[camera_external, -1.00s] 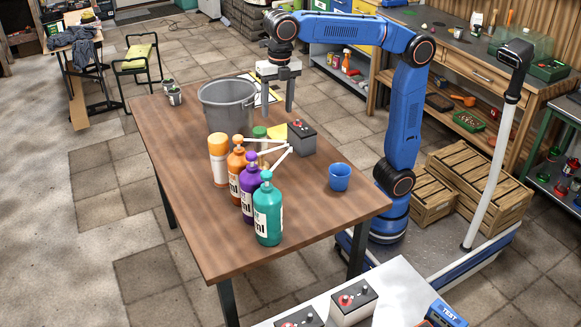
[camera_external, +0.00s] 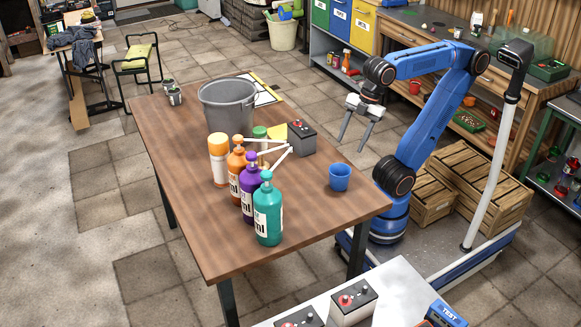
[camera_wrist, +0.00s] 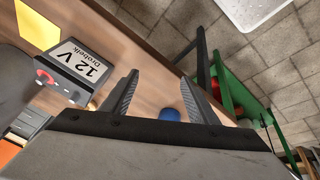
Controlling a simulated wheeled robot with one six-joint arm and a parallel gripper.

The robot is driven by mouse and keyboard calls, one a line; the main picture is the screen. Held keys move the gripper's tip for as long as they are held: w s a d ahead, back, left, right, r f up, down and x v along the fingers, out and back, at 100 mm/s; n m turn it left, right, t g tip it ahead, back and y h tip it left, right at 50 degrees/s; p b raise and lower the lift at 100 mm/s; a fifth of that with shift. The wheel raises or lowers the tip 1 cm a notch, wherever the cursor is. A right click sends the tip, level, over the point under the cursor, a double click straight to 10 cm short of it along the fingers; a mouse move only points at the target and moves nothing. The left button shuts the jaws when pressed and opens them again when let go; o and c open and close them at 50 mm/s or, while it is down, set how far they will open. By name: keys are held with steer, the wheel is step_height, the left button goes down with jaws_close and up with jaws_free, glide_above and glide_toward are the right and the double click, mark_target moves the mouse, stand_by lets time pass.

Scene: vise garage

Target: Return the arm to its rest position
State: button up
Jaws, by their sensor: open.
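My gripper (camera_external: 356,131) hangs in the air past the right edge of the wooden table (camera_external: 190,215), with its two fingers spread and nothing between them. My blue arm is bent, its elbow raised at the right and its forearm reaching left. In the wrist view my gripper's fingers (camera_wrist: 158,100) stand apart at the bottom, with the table (camera_wrist: 150,62) beyond them and a blue cup (camera_wrist: 170,114) showing between them.
A grey bucket (camera_external: 228,108), a battery (camera_external: 301,138), several pump bottles (camera_external: 267,212) and a blue cup (camera_external: 340,177) stand on the table. Wooden crates (camera_external: 475,185) and a white pole (camera_external: 492,165) are near my base. A workbench (camera_external: 470,50) stands behind.

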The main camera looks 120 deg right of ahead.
steer(key=s+f+m, duration=0.3)
steer(key=f+m, duration=0.3)
steer(key=f, duration=0.5)
steer(key=shift+s+d+f+t, duration=0.15)
steer(key=shift+d+f+t, duration=0.1)
steer(key=shift+d+t, duration=0.05)
